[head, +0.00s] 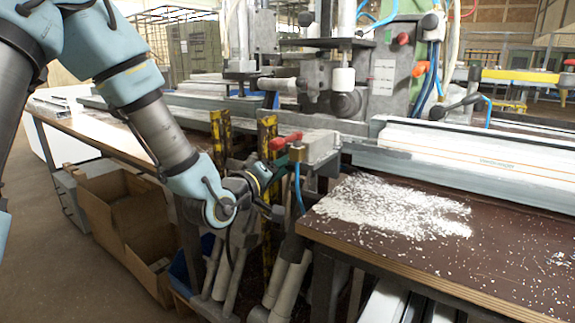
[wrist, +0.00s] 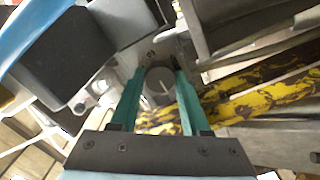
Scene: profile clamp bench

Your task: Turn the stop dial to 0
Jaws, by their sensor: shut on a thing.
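The stop dial (wrist: 159,88) is a round dark grey knob with a light pointer line on its face, at the middle of the wrist view. It sits on a pale plate (wrist: 150,50) with small dark marks, too small to read surely. My gripper (wrist: 160,76) has its two green fingers on either side of the knob, shut on it. In the head view my gripper (head: 292,158) reaches the grey clamp block (head: 322,145) at the bench's near side. The dial cannot be made out there.
A red lever (head: 285,141) lies just above my gripper, and a blue hose (head: 299,188) hangs close beside it. Yellow-and-black worn posts (head: 220,135) stand to the left. The brown bench top (head: 400,260) at right carries white chips. Cardboard boxes (head: 105,215) stand below left.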

